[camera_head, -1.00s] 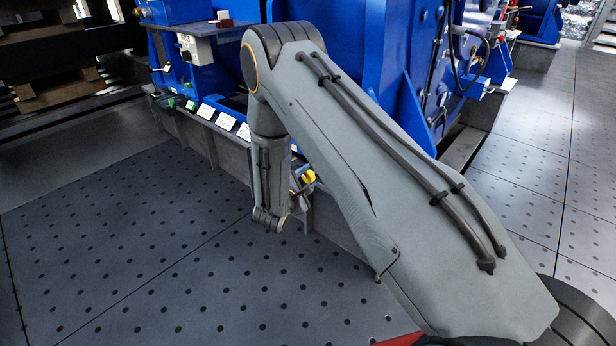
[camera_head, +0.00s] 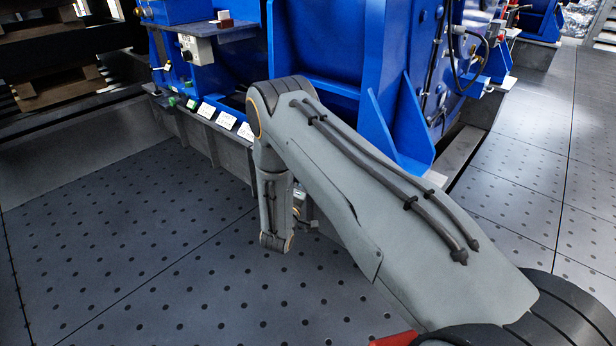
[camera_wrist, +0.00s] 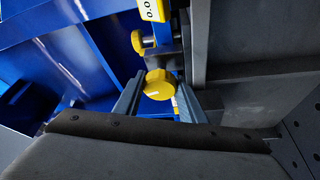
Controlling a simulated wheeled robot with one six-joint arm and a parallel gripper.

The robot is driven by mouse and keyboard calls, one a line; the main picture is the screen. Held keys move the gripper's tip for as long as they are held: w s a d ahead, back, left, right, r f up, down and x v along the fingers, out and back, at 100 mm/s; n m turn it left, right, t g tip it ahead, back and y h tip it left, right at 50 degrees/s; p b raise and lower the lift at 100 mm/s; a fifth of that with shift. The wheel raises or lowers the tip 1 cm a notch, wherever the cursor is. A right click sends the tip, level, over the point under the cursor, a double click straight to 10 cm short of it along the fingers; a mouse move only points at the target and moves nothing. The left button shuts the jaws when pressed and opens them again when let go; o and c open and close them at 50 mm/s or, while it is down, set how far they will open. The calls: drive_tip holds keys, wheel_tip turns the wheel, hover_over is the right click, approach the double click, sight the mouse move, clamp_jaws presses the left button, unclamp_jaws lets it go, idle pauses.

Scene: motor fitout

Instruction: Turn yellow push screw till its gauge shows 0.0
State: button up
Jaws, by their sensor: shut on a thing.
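In the wrist view a round yellow knob (camera_wrist: 159,85), which looks like the head of a push screw, sits between the two grey fingers of my gripper (camera_wrist: 158,96). My gripper is shut on it. A second yellow knob (camera_wrist: 137,41) on a short shaft is just above it, apart from the fingers. A yellow-edged gauge label (camera_wrist: 152,9) at the top edge reads "0.0", turned sideways and possibly cut off. I cannot tell which screw it belongs to.
A blue machine frame (camera_head: 330,40) rises behind the arm. A grey base rail (camera_head: 205,130) with several white cards runs along its foot. In the wrist view a dark grey beam (camera_wrist: 255,85) lies close to the right of the fingers. The perforated floor (camera_head: 120,240) is clear.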

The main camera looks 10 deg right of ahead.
drive_tip(key=shift+f+m+t+h, duration=0.1)
drive_tip(key=shift+m+t+h, duration=0.35)
drive_tip(key=shift+m, duration=0.85)
drive_tip(key=shift+m, duration=0.3)
drive_tip(key=o, duration=1)
drive_tip(key=shift+o, duration=0.2)
drive_tip(key=p+v, duration=0.2)
drive_tip(key=v, duration=0.5)
drive_tip(key=shift+s+a, duration=0.2)
drive_tip(key=shift+s, duration=0.1)
